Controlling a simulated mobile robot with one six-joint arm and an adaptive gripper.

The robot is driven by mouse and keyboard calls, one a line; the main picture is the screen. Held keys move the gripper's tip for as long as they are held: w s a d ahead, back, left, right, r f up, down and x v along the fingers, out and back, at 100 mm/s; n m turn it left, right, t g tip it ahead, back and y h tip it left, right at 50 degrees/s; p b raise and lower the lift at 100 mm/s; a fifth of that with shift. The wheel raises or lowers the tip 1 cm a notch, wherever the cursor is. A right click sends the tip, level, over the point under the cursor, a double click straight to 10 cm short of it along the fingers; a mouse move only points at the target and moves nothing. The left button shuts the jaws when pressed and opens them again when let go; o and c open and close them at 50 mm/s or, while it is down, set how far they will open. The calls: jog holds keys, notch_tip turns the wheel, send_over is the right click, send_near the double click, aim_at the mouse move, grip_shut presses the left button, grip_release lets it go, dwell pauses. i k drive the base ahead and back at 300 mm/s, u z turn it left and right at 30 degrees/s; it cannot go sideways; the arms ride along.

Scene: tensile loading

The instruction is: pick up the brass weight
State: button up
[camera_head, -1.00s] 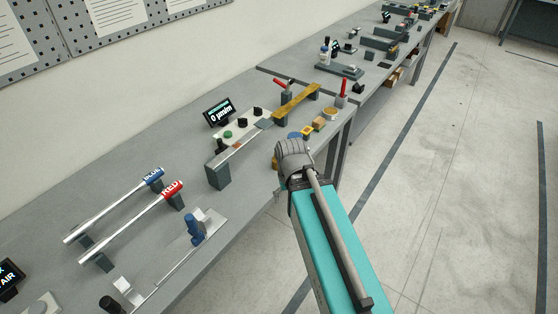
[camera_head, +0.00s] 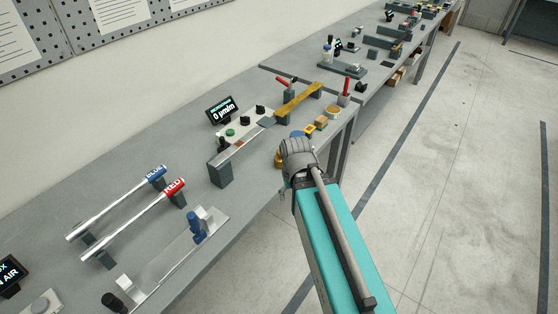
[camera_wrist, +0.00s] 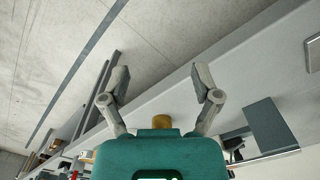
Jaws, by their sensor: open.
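In the wrist view, my gripper (camera_wrist: 163,82) is open, with its two grey fingers spread wide and nothing between the tips. A brass cylinder (camera_wrist: 161,121), likely the brass weight, shows just beyond the teal gripper body, between the finger bases in the picture. Its lower part is hidden by that body. In the head view, a brass piece (camera_head: 279,158) shows at the bench's front edge, partly hidden behind my grey wrist.
A yellow square piece (camera_head: 309,129), tan block (camera_head: 321,121) and gold disc (camera_head: 334,111) sit farther along the bench (camera_head: 130,150). A fixture with a grey post (camera_head: 221,174) stands left of my wrist. BLUE and RED bars (camera_head: 130,217) lie nearer.

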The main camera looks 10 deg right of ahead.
aim_at(278, 160)
jog(key=u, duration=0.1)
jog(key=k, duration=1.25)
jog(key=z, duration=0.45)
jog(key=i, duration=1)
jog(key=z, duration=0.05)
